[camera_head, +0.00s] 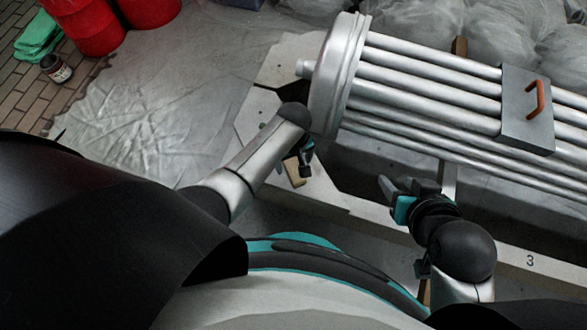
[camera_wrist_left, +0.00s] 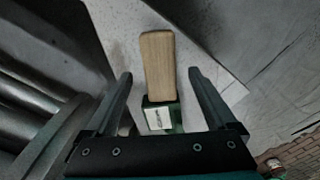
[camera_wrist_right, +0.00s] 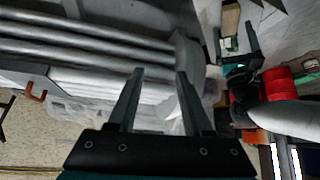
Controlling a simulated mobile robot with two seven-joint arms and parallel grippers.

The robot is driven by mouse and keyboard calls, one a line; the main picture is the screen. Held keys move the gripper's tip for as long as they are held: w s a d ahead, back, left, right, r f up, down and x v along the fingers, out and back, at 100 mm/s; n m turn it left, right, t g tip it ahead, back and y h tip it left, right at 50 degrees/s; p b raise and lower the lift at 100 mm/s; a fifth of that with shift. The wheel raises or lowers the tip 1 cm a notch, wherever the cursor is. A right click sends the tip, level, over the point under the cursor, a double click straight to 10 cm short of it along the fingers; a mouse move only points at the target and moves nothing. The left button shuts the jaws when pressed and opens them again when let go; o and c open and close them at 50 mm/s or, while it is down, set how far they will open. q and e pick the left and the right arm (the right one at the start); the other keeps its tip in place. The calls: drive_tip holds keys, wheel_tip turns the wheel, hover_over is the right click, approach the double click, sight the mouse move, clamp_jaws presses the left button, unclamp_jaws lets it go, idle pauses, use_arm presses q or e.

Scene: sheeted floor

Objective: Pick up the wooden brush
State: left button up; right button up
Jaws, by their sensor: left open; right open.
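The wooden brush (camera_wrist_left: 158,62) shows in the left wrist view as a plain wooden block with a dark green, white-labelled part (camera_wrist_left: 161,116) at its near end. It lies on a pale slab, partly hidden by my left arm in the head view (camera_head: 294,173). It also shows at the top of the right wrist view (camera_wrist_right: 230,18). My left gripper (camera_wrist_left: 159,76) is open, with its fingers on either side of the brush and visible gaps between. Contact is not seen. My right gripper (camera_head: 404,187) is open and empty, beside the metal tube bundle.
A large bundle of metal tubes (camera_head: 430,82) with an orange-handled plate (camera_head: 525,108) lies behind the grippers. Red containers (camera_head: 90,28), green cloth (camera_head: 38,38) and a small can (camera_head: 56,68) stand at upper left. The sheeted floor (camera_head: 170,90) at left is clear.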

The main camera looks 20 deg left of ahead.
use_arm(q)
drive_tip(key=shift+f+b, duration=0.5)
drive_tip(key=shift+f, duration=0.55)
use_arm(e)
drive_tip(key=shift+w+a+r+t+y, duration=0.1)
drive_tip(key=shift+w+a+t+y, duration=0.2)
drive_tip(key=shift+w+a+t, duration=0.25)
drive_tip(key=shift+w+a+t+y, duration=0.2)
drive_tip(key=shift+a+t+y, duration=0.15)
drive_tip(key=shift+a, duration=0.25)
drive_tip(key=shift+w+a+r+t+y, duration=0.1)
drive_tip(key=shift+w+a+t+y, duration=0.15)
drive_tip(key=shift+w+a+t, duration=0.25)
drive_tip(key=shift+s+a, duration=0.1)
drive_tip(key=shift+s, duration=0.05)
use_arm(q)
clamp_jaws()
